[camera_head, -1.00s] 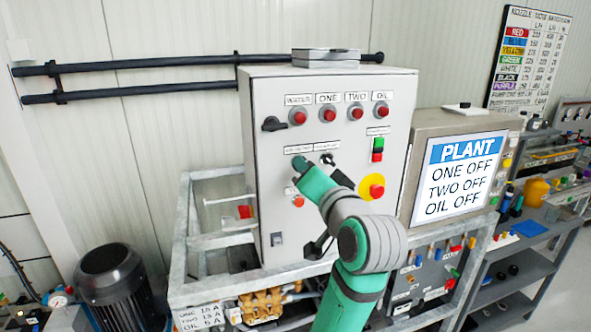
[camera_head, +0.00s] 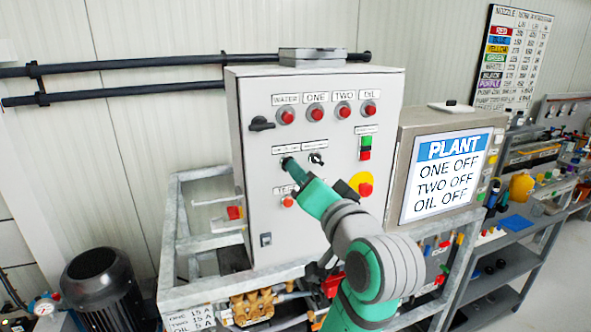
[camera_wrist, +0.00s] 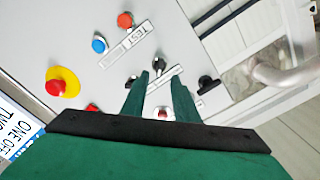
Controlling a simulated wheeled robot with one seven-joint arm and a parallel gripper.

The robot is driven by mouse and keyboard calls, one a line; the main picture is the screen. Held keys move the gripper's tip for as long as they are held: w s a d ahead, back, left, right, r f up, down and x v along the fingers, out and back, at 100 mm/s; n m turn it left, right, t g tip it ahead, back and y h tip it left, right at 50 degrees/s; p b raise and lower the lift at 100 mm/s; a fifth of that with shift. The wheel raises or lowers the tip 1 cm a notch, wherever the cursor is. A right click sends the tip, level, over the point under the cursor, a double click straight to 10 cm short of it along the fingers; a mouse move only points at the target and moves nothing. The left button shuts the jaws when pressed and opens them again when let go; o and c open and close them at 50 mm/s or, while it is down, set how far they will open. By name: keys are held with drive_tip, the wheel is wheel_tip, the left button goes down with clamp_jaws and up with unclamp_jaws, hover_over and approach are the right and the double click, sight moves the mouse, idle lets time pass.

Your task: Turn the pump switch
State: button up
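The pump panel is the light grey cabinet (camera_head: 247,190) in the head view. Two selector switches sit under small labels in its middle. The right switch (camera_head: 316,159) is visible, with a black knob. The left switch is hidden behind the tip of my green gripper (camera_head: 289,164). In the wrist view, my gripper (camera_wrist: 158,82) has its two green fingers apart. The left switch's black knob (camera_wrist: 158,66) shows between and just past the fingertips. I cannot tell whether they touch it. The right switch (camera_wrist: 131,80) is partly hidden behind a finger.
A yellow-ringed red stop button (camera_head: 366,190) is right of the switches. A black handle (camera_head: 261,123) is at the upper left. Red lamps (camera_head: 316,113) line the top. The plant screen (camera_head: 449,176) reads ONE OFF, TWO OFF, OIL OFF. A metal frame (camera_head: 190,300) surrounds the cabinet.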

drive_tip(key=v, duration=0.5)
wheel_tip(320, 180, down, 19)
drive_tip(key=w+m+h, duration=0.1)
drive_tip(key=w+h, duration=0.1)
drive_tip(key=h, duration=0.1)
drive_tip(key=s+f+h, duration=0.1)
drive_tip(key=s+f, duration=0.3)
drive_tip(key=f, duration=0.5)
drive_tip(key=s+f+h, duration=0.1)
drive_tip(key=s+f, duration=0.2)
drive_tip(key=f, duration=0.6)
drive_tip(key=s+a+f+n+g+h, duration=0.1)
drive_tip(key=s+a+f+n+g, duration=0.15)
drive_tip(key=s+f, duration=1.05)
drive_tip(key=s+a+n, duration=0.1)
drive_tip(key=s+n, duration=0.1)
drive_tip(key=s, duration=0.8)
drive_tip(key=s+a+r+n, duration=0.1)
drive_tip(key=s+a+n, duration=0.1)
drive_tip(key=s, duration=0.8)
drive_tip(key=shift+s+t, duration=0.2)
drive_tip(key=shift+t, duration=0.15)
